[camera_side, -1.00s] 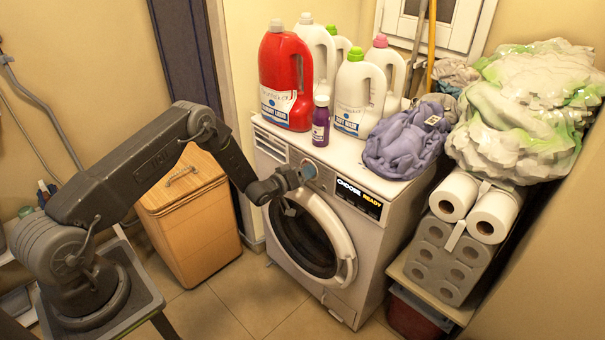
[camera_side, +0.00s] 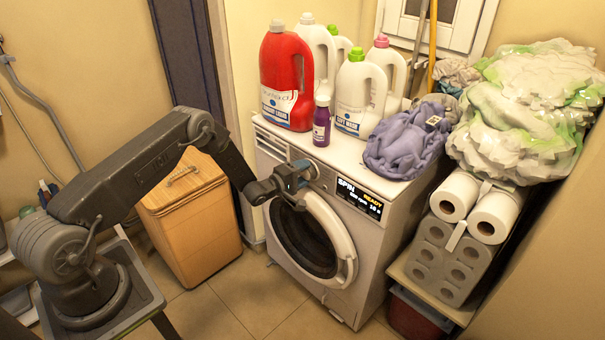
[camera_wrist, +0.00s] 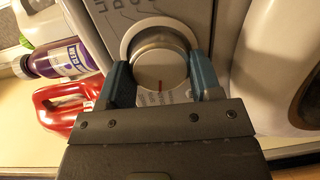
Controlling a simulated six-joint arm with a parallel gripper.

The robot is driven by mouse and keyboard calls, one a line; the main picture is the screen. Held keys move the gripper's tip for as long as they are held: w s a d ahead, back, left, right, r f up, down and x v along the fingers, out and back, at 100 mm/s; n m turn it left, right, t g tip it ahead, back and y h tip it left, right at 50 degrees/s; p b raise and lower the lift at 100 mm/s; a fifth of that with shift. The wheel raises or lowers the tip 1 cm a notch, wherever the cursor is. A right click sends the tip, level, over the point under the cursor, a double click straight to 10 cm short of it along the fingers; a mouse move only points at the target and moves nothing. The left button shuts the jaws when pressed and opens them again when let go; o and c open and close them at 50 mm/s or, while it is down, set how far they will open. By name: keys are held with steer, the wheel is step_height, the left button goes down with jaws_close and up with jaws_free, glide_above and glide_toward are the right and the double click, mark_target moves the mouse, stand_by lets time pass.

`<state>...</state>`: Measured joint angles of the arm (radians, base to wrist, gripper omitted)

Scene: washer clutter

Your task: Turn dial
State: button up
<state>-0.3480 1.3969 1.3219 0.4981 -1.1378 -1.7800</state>
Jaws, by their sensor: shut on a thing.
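The washing machine (camera_side: 372,240) stands in the middle of the side view, its round door (camera_side: 305,238) shut. Its dial (camera_wrist: 160,62) is a silver knob with a red mark at its lower edge in the wrist view. My gripper (camera_wrist: 162,82) has one blue finger on each side of the dial and is shut on it. In the side view my gripper (camera_side: 301,174) reaches the front panel and hides most of the dial. The display (camera_side: 360,197) reads "SPIN" and "READY", with smaller text below.
On the machine's top stand a red bottle (camera_side: 287,80), several white bottles, a purple bottle (camera_side: 321,121) and a lilac cloth bundle (camera_side: 404,140). A wooden hamper (camera_side: 190,215) stands left of the machine. Paper rolls (camera_side: 440,262) stand on the right.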

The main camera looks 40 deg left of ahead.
steer(key=n, duration=0.5)
steer(key=shift+n+t, duration=0.3)
stand_by(0.4)
steer(key=o, duration=0.9)
steer(key=shift+f, duration=0.1)
steer(key=s, duration=0.4)
steer(key=s+a, duration=0.1)
steer(key=s, duration=0.8)
steer(key=shift+s+a, duration=0.3)
steer(key=shift+s, duration=0.05)
